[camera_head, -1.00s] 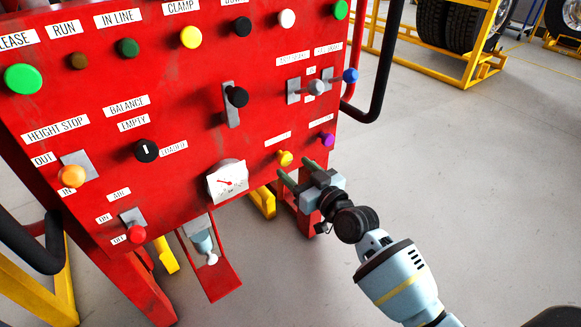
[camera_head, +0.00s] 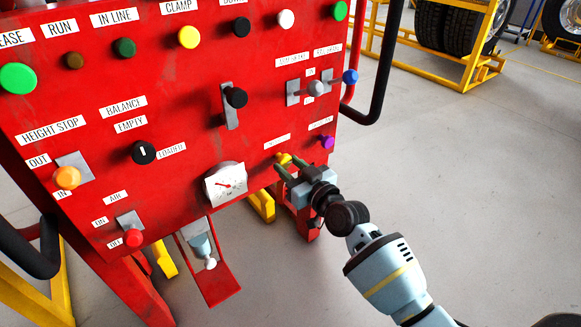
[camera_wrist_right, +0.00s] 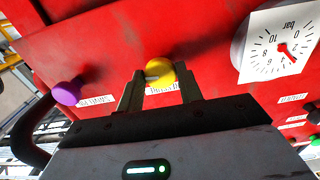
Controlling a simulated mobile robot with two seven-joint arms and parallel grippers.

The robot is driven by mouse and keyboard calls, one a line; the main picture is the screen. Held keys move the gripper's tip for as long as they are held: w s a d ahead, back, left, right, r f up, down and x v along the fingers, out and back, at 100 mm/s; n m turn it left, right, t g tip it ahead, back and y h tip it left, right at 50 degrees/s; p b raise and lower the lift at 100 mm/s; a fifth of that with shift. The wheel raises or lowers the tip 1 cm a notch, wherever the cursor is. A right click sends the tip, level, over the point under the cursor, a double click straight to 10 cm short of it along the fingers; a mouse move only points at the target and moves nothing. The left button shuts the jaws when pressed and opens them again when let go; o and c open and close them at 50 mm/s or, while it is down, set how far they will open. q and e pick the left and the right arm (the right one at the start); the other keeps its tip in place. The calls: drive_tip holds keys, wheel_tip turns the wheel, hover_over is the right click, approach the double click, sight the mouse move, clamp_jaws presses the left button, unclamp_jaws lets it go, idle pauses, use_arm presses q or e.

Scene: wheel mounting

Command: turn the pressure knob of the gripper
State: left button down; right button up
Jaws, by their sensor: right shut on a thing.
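A small yellow knob (camera_head: 284,158) sits low on the red control panel (camera_head: 190,120), right of the pressure gauge (camera_head: 226,184). My right gripper (camera_head: 287,166) reaches it from the lower right, its fingers at the knob and partly covering it. In the right wrist view the yellow knob (camera_wrist_right: 160,72) shows between the two fingertips of the right gripper (camera_wrist_right: 160,84), which is shut on it. The label beside it is partly hidden by a finger. The gauge (camera_wrist_right: 281,45) shows a red needle and a bar scale. My left gripper is in neither view.
A purple knob (camera_head: 327,142) sits right of the yellow one. A blue knob (camera_head: 350,76) and grey knob (camera_head: 316,87) are above. A black handle bar (camera_head: 378,75) runs along the panel's right side. The floor (camera_head: 470,180) to the right is clear.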

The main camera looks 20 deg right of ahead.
drive_tip(key=shift+m, duration=0.3)
drive_tip(key=m, duration=0.2)
drive_tip(key=shift+m+p, duration=0.3)
drive_tip(key=shift+p, duration=0.05)
drive_tip(key=m, duration=0.3)
drive_tip(key=shift+m, duration=0.3)
drive_tip(key=m+p, duration=0.1)
drive_tip(key=m, duration=0.4)
drive_tip(key=shift+a, duration=0.1)
drive_tip(key=shift+m, duration=0.7)
drive_tip(key=o, duration=1)
